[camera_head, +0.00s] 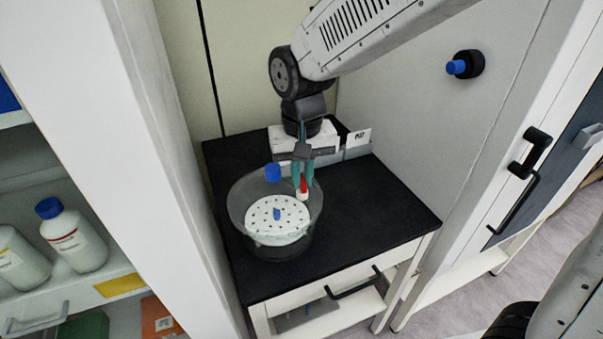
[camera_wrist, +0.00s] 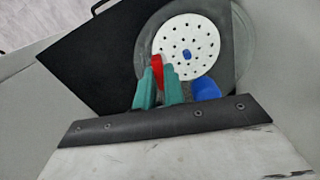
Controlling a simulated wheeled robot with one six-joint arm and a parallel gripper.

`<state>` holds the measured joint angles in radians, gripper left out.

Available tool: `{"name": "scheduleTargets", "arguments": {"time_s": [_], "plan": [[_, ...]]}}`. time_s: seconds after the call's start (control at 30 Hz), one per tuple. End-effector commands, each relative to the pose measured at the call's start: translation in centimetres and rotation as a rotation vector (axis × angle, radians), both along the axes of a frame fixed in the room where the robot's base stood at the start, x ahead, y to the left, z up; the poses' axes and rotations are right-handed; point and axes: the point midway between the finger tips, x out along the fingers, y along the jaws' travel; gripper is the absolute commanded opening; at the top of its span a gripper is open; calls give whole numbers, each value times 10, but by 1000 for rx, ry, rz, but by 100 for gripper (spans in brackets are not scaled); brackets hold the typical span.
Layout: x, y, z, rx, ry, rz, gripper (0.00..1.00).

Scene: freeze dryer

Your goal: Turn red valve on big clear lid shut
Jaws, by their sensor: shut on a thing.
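The big clear lid (camera_head: 238,212) sits over a round vessel on the black table top; it also shows in the wrist view (camera_wrist: 244,48). The red valve (camera_head: 304,187) is at the lid's right side in the head view and shows as a red piece between my fingers in the wrist view (camera_wrist: 157,66). My gripper (camera_head: 303,176) has green fingers pointing down and is shut on the red valve. Its fingertips also show in the wrist view (camera_wrist: 159,84). The fingers hide part of the valve, and I cannot tell its exact angle.
A blue knob (camera_head: 273,173) stands beside my gripper on the lid. A white perforated disc (camera_head: 277,219) lies inside the vessel. The black table top (camera_head: 385,205) is clear to the right. A grey wall and a shelf with bottles (camera_head: 72,236) flank the table.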

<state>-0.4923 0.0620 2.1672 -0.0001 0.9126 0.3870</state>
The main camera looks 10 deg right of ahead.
Motion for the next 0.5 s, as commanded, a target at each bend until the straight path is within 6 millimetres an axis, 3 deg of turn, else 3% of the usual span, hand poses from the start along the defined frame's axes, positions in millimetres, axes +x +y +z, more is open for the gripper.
{"name": "scheduleTargets", "arguments": {"time_s": [0.5], "plan": [[0, 0, 0, 1, -1, -443, 0]]}}
